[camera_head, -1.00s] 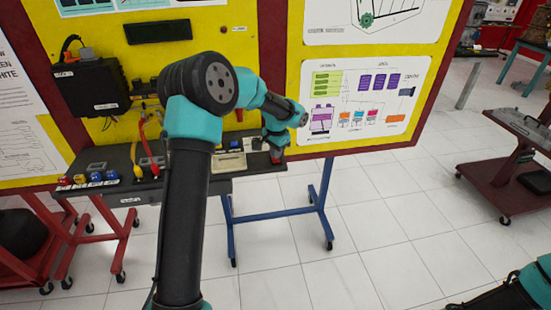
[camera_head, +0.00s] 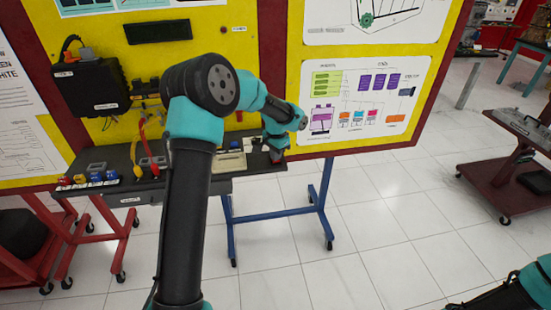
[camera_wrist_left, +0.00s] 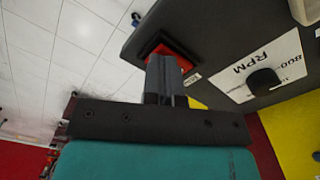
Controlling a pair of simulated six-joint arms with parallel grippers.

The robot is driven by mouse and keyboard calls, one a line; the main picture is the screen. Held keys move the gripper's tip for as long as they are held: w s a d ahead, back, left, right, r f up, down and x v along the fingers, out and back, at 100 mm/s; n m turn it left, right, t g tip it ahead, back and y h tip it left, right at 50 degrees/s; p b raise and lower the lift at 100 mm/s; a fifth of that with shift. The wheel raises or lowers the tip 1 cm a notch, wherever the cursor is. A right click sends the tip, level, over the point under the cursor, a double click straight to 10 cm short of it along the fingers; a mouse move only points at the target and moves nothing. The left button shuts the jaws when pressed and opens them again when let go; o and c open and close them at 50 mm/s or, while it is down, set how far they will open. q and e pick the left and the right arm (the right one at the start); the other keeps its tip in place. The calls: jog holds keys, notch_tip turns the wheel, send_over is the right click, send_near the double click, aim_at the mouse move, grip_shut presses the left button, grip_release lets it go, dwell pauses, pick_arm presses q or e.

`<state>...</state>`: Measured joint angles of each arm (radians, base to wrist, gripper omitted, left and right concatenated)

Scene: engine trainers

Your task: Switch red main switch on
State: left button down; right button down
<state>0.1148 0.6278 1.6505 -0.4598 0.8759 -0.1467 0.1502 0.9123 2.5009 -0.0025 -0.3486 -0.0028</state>
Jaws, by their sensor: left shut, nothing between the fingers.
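The red main switch (camera_wrist_left: 177,52) sits in a dark square frame near the corner of the dark console, in the left wrist view. My left gripper (camera_wrist_left: 164,62) is shut and empty. Its fingertips are right at the red switch and cover part of it; I cannot tell whether they press on it. The switch's on or off position cannot be told. My right gripper is out of view.
A white RPM label (camera_wrist_left: 262,68) and a black knob (camera_wrist_left: 264,82) are beside the switch. Yellow and blue plugs (camera_head: 97,178) are at the shelf's left end. A yellow panel (camera_head: 222,50) stands behind.

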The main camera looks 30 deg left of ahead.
pick_arm(q)
jog(key=shift+f, duration=0.35)
dwell(0.3)
jog(key=shift+r, duration=3.5)
jog(key=s+d+f+n+h, duration=0.1)
jog(key=s+d+f, duration=0.2)
jog(key=d+f, duration=0.55)
jog(key=s+d+f+h, duration=0.25)
jog(key=d+f, duration=0.25)
jog(key=f, duration=0.6)
jog(key=s+d+f+n, duration=0.1)
jog(key=s+f, duration=0.5)
jog(key=s, duration=0.6)
jog(key=s+d+f+n, duration=0.2)
jog(key=s+f, duration=0.3)
jog(key=s, duration=0.6)
jog(key=shift+s+d+f+n+t, duration=0.3)
jog(key=shift+s+f+n+t, duration=0.1)
jog(key=shift+n, duration=0.4)
